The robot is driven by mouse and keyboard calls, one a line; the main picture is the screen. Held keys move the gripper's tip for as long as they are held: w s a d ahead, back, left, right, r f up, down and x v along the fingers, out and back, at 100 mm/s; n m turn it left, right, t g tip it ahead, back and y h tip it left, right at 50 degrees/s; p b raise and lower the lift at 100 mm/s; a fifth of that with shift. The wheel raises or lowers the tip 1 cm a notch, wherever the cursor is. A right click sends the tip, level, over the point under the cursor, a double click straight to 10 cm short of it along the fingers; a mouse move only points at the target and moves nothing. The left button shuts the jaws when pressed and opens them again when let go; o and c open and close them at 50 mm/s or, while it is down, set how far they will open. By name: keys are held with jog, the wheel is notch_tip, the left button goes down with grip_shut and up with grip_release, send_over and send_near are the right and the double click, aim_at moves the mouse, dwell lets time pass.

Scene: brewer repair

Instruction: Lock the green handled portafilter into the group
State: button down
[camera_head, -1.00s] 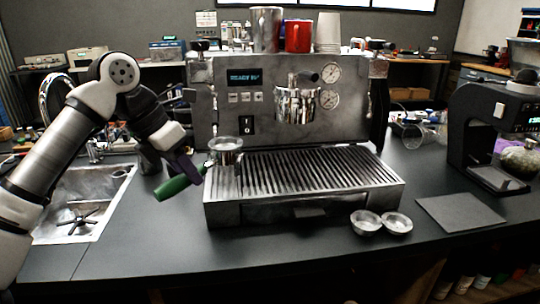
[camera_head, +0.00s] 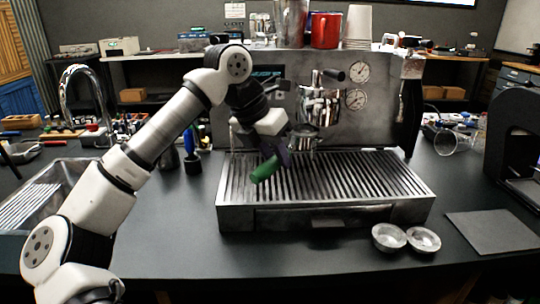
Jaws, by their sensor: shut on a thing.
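The green-handled portafilter (camera_head: 265,169) is held by my gripper (camera_head: 279,152) above the left part of the drip tray. Its green handle points down and toward the front left. Its metal basket (camera_head: 304,139) shows to the right of the gripper, just below the group (camera_head: 320,103) on the espresso machine (camera_head: 385,110). I cannot tell whether basket and group touch. My gripper is shut on the portafilter; its fingertips are partly hidden by the wrist and handle.
The slatted drip tray (camera_head: 410,188) is bare under the group. Two small metal baskets (camera_head: 389,237) (camera_head: 424,239) lie in front of it, beside a dark mat (camera_head: 490,231). A red mug (camera_head: 326,30) stands on the machine. A sink (camera_head: 45,190) is at left.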

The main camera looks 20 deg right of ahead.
aim_at(294, 133)
jog(key=shift+w+d+p, duration=0.35)
jog(key=shift+w+d, duration=0.2)
jog(key=shift+d, duration=0.35)
jog(key=shift+w+d+p, duration=0.35)
jog(key=shift+w+d, duration=0.2)
jog(key=shift+d, duration=0.3)
jog(key=shift+w+d+p, duration=0.35)
jog(key=shift+w+d, duration=0.2)
jog(key=shift+d, duration=0.35)
jog(key=shift+r+p, duration=1.7)
jog(key=shift+p, duration=0.35)
dwell(3.3)
